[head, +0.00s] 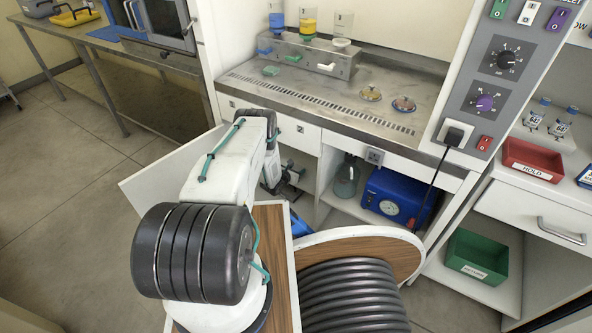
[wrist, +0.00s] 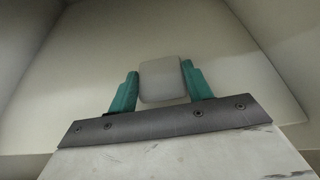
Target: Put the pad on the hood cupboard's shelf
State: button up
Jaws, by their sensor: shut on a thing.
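In the wrist view my gripper (wrist: 160,84) has its two teal fingers on either side of a pale grey pad (wrist: 162,72) with rounded corners, and is shut on it. A broad pale surface lies beyond the pad; I cannot tell whether the pad touches it. In the head view my arm reaches into the open cupboard under the hood (head: 305,160), with its wrist end at the left opening. The pad and the fingertips cannot be made out there. The cupboard's shelf is mostly hidden behind my arm.
An open white door panel (head: 165,170) stands left of my arm. To the right in the cupboard are a glass flask (head: 346,178) and a blue pump box (head: 397,195). The hood worktop (head: 330,105) above holds several small items. A black cord (head: 436,185) hangs at the right.

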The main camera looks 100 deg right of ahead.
jog(key=shift+f, duration=0.3)
jog(key=o, duration=1)
jog(key=shift+r, duration=0.1)
jog(key=shift+r, duration=0.3)
jog(key=v, duration=1.2)
jog(key=shift+r, duration=0.3)
